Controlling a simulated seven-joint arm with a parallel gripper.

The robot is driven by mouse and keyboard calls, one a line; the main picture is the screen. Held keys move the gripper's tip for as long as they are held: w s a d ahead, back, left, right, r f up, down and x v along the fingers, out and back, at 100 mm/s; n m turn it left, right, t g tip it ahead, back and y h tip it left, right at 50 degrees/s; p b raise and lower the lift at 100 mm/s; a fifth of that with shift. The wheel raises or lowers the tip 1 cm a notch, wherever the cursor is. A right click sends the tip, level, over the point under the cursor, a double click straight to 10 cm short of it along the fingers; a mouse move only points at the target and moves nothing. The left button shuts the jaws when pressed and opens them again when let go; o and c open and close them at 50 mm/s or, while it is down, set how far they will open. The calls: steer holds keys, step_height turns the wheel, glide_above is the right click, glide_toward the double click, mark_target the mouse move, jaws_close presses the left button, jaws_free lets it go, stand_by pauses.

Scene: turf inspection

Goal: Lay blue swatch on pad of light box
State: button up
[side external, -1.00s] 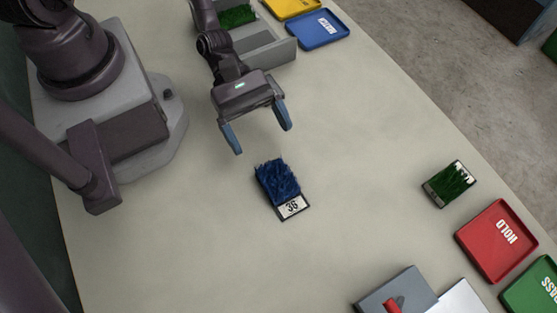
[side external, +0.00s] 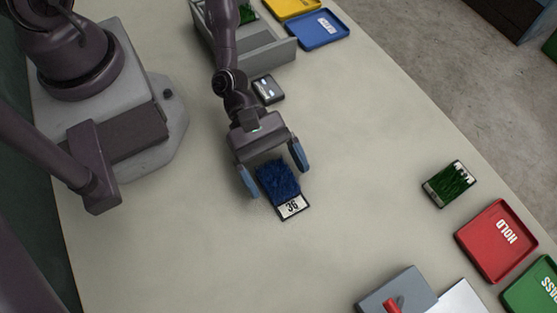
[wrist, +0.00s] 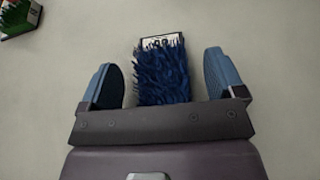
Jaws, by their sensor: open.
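The blue swatch (side external: 278,181) lies flat on the table, a tuft of blue turf with a white label end reading 36 (side external: 292,207). It also shows in the wrist view (wrist: 161,75), between the two fingers with bare table on both sides. My gripper (side external: 275,174) is open, its blue-grey fingers on either side of the swatch and apart from it. The light box is probably the grey unit with a red lever and a white panel (side external: 402,287) at the bottom edge, partly cut off.
A green swatch (side external: 449,184) lies at right, near the red HOLD tray (side external: 497,241) and the green PASS tray (side external: 533,292). A grey rack (side external: 270,57), a blue tray (side external: 318,29), a yellow tray (side external: 291,8) and a small dark device (side external: 268,90) are at top.

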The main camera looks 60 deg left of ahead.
mark_target(276, 174)
steer(key=c, duration=1.1)
steer(key=shift+o, duration=0.2)
step_height(276, 174, up, 10)
steer(key=w+a+r+n+t+y, duration=0.1)
steer(key=w+a+n+t+y, duration=0.2)
steer(key=w+a+n+t, duration=0.4)
steer(key=w+a+r+n+t+y, duration=0.1)
steer(key=w+a+n+t+y, duration=0.3)
steer(key=w, duration=0.6)
steer(key=w+a+r+n+t+y, duration=0.1)
steer(key=w+a+r+n+y, duration=0.2)
steer(key=a, duration=0.3)
steer(key=w+a+r+n+t+y, duration=0.1)
steer(key=w+a+r+n+y, duration=0.2)
steer(key=a+r, duration=0.3)
steer(key=shift+a+n+t+y, duration=0.3)
steer(key=shift+a+n, duration=0.2)
steer(key=shift+a, duration=0.05)
